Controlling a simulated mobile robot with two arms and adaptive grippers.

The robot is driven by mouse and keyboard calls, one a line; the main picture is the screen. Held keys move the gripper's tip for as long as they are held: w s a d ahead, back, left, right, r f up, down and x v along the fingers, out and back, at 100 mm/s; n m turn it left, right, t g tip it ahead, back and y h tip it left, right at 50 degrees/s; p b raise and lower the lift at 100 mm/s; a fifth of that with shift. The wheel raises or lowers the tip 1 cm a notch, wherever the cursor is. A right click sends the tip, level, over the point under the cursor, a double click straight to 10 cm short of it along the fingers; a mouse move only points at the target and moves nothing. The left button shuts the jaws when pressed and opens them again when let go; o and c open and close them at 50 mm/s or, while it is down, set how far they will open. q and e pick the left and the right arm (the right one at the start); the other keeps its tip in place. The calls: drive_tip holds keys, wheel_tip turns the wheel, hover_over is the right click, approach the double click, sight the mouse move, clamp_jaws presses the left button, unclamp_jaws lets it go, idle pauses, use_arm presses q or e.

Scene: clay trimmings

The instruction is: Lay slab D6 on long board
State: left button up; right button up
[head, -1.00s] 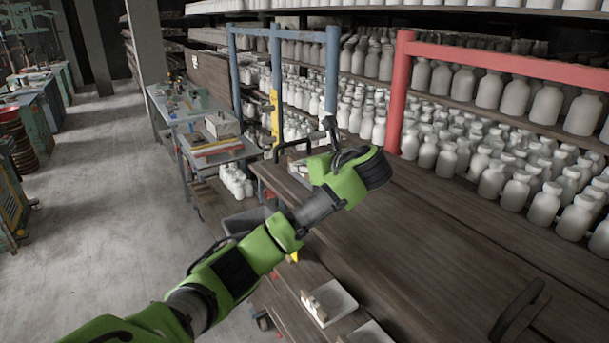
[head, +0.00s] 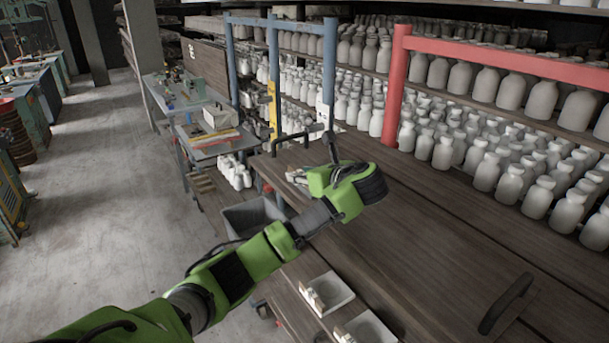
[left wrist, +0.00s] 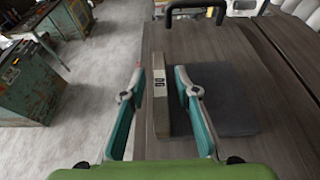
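My left gripper (left wrist: 160,86) is open, one teal finger on each side of the light block, with gaps showing. Its right finger overlaps the dark square; its left finger is against the floor background. My right gripper is not in view.
Black handles (head: 507,303) stand on the wooden surface. Two pale trays with small light blocks (head: 331,291) sit on a lower plank. A grey bin (head: 255,215) stands at left.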

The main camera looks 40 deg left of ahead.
use_arm(q)
drive_tip(key=b+v, duration=0.2)
drive_tip(key=v, duration=0.2)
drive_tip(key=shift+s+d+b, duration=0.1)
drive_tip(key=shift+d+b, duration=0.25)
drive_tip(key=shift+d, duration=0.1)
drive_tip(key=p+v, duration=0.1)
drive_tip(key=v, duration=0.4)
drive_tip(key=shift+s+d+r, duration=0.1)
drive_tip(key=shift+d+r, duration=0.1)
drive_tip(key=shift+d, duration=0.05)
drive_tip(key=shift+v, duration=0.8)
drive_tip(key=shift+r, duration=0.1)
